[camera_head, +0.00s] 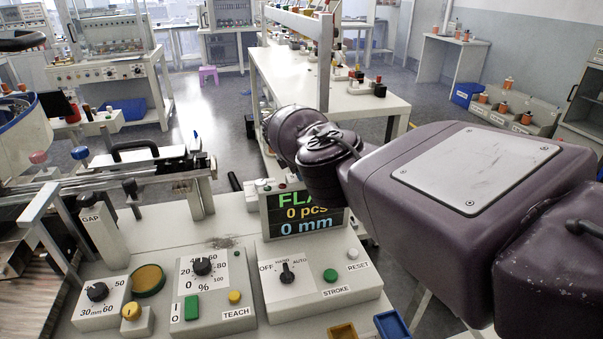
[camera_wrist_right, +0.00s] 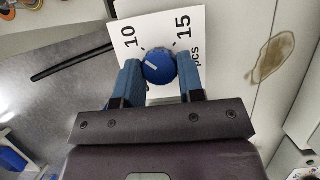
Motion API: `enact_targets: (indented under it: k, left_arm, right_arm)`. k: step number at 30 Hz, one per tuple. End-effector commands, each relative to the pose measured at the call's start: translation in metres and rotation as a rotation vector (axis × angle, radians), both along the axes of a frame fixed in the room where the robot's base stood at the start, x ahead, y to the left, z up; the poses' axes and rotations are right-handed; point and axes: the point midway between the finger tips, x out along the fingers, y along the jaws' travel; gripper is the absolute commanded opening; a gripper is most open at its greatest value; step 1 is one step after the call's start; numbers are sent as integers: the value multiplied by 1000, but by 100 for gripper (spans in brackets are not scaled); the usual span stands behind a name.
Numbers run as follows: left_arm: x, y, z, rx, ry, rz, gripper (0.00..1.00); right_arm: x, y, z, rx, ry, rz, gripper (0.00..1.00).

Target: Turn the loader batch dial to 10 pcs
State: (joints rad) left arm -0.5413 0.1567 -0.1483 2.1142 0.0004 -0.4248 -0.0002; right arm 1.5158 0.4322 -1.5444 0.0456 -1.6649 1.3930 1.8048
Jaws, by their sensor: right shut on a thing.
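The batch dial is a round blue knob (camera_wrist_right: 160,68) on a white scale plate (camera_wrist_right: 160,25) marked 10, 15 and pcs, in the right wrist view. A short white mark shows on the knob's left part. The 10 is up and left of the knob, the 15 up and right. My right gripper (camera_wrist_right: 161,78) is shut on the knob, one blue finger on each side. In the head view my purple right arm hides this gripper and the dial. My left gripper is not in view.
A display (camera_head: 306,213) reads 0 pcs and 0 mm. In front is a panel with a black mode selector (camera_head: 287,273), a green button (camera_head: 330,275) and other knobs. A dark rod (camera_wrist_right: 72,62) lies left of the dial. A brown stain (camera_wrist_right: 272,65) marks the surface on the right.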

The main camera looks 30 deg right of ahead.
Motion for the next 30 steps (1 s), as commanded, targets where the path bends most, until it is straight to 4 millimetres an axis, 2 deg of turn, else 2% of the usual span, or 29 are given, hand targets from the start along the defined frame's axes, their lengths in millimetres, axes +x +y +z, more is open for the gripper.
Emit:
enact_targets:
  k: [11, 12, 17, 26, 30]
  left_arm:
    - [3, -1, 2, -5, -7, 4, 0]
    - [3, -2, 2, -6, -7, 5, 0]
    - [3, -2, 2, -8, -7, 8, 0]
    - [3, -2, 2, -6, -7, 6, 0]
    - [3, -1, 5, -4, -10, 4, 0]
  right_arm:
    - [0, 0, -1, 0, 2, -4, 12]
    - [0, 0, -1, -1, 2, -4, 37]
    - [0, 0, 0, 0, 1, -4, 61]
    - [0, 1, 2, 0, 0, -3, 61]
    - [2, 5, 14, 0, -3, -2, 61]
